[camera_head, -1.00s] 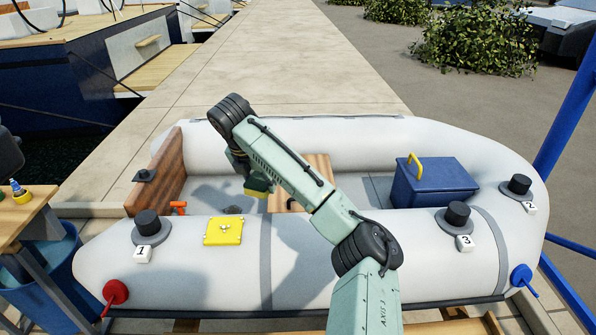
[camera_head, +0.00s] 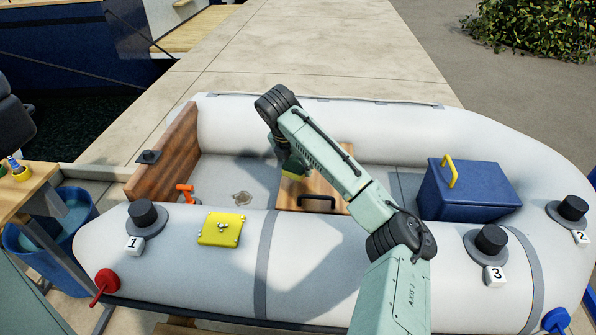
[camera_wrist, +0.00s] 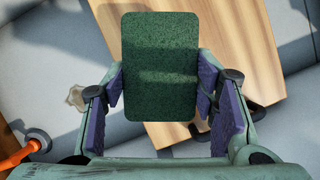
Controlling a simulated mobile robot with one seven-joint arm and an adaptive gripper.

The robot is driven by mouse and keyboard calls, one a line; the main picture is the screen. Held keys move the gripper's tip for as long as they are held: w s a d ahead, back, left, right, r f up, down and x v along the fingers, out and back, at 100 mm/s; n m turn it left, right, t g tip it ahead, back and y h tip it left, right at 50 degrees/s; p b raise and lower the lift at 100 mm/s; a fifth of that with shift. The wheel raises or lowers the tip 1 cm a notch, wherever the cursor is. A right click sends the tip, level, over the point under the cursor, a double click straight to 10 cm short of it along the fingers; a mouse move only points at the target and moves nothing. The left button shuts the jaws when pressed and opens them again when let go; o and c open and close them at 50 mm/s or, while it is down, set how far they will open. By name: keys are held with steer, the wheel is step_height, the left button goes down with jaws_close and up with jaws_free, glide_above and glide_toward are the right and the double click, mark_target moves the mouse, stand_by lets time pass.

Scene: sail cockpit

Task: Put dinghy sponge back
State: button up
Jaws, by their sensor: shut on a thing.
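The dinghy sponge (camera_wrist: 160,66) is a rectangular block with a dark green scouring face, which shows in the wrist view. My gripper (camera_wrist: 160,88) is shut on it, with a purple pad at its left and right sides. In the head view the sponge (camera_head: 292,176) is small and yellow-green, below my gripper (camera_head: 289,165) and over the left part of the wooden seat (camera_head: 330,187) in the dinghy. The seat lies behind the sponge in the wrist view (camera_wrist: 225,50). The gap between sponge and seat is hard to judge.
A brown stain (camera_head: 242,198) marks the dinghy floor, left of the seat. An orange handle (camera_head: 185,189) stands near the wooden transom (camera_head: 165,160). A yellow box (camera_head: 220,229) sits on the near tube. A blue cooler (camera_head: 465,190) stands at right. A blue bucket (camera_head: 60,270) is at left.

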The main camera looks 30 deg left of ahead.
steer(key=shift+f, duration=1.95)
steer(key=o, duration=1.1)
steer(key=shift+f, duration=0.1)
steer(key=v, duration=1.2)
steer(key=shift+a, duration=0.1)
